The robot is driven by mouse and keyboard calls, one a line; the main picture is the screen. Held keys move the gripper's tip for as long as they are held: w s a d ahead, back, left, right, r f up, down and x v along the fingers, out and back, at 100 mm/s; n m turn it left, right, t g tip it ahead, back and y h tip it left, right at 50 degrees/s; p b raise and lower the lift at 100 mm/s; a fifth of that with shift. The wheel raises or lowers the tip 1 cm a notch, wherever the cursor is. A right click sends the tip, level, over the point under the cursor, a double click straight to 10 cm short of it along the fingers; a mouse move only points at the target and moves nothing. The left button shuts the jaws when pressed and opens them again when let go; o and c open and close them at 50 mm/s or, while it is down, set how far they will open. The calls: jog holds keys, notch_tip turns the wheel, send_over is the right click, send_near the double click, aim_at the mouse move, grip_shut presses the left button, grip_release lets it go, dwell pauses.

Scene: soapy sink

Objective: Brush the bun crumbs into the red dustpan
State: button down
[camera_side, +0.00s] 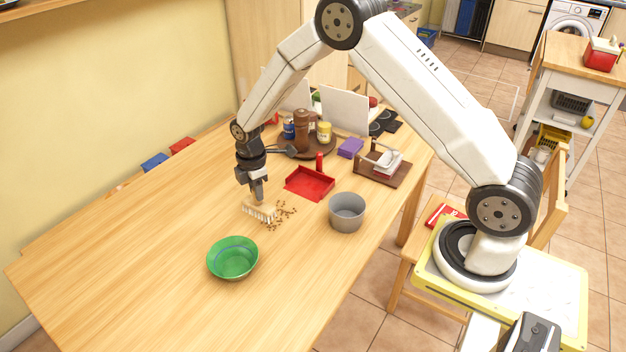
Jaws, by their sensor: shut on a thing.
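My gripper (258,193) points down over the middle of the wooden table and is shut on a brush (260,211) with a light wooden back and pale bristles. The bristles are at the table top, just left of the crumbs; whether they press on it I cannot tell. The brown bun crumbs (281,214) lie scattered on the bare wood between the brush and the grey pot. The red dustpan (310,184) lies flat on the table, behind and to the right of the crumbs. Its red handle (319,162) stands up at the back.
A green bowl (233,259) stands in front of the brush. A grey pot (347,212) stands right of the crumbs. Behind the dustpan are a purple sponge (350,148), a brown tray with a pepper mill (302,130), and a wooden rack (382,165). The table's left part is clear.

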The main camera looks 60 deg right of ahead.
aim_at(260, 212)
jog(key=shift+f, duration=0.1)
jog(key=shift+f, duration=3.65)
jog(key=shift+d+f, duration=0.2)
jog(key=shift+f, duration=0.1)
jog(key=shift+w+d, duration=0.1)
jog(key=shift+d, duration=7.95)
notch_tip(260, 212, up, 8)
